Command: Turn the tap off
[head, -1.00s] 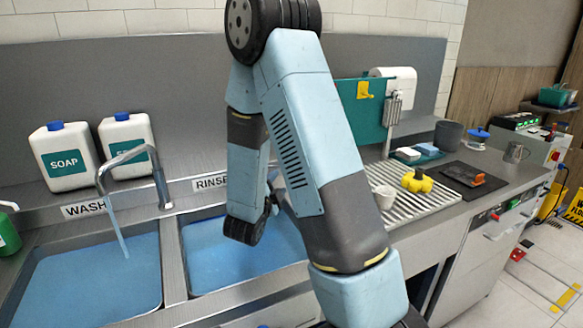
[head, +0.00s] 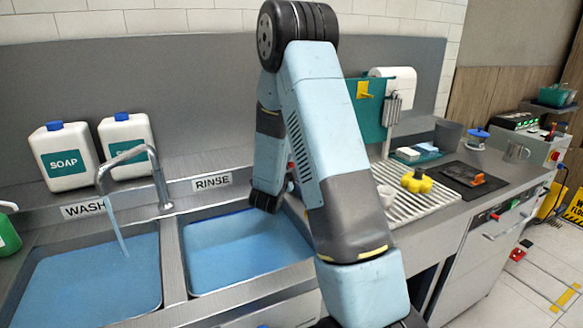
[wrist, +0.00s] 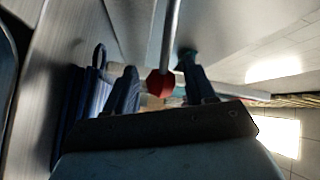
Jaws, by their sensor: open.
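The metal tap (head: 158,180) stands behind the sinks, its spout bent over the left, WASH basin (head: 95,280). A stream of water (head: 119,232) runs from the spout into that basin. In the wrist view a red knob (wrist: 160,86) sits on the end of a thin metal rod. My gripper (wrist: 157,76) is open, with the knob appearing between its two dark fingers. I cannot tell whether the fingers touch it or how deep it lies.
The RINSE basin (head: 240,252) holds blue water below my arm. Two soap jugs (head: 65,158) stand behind the tap on the left. A ribbed drainboard (head: 405,205) with a yellow object (head: 416,183) and a pale cup (head: 385,195) lies to the right.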

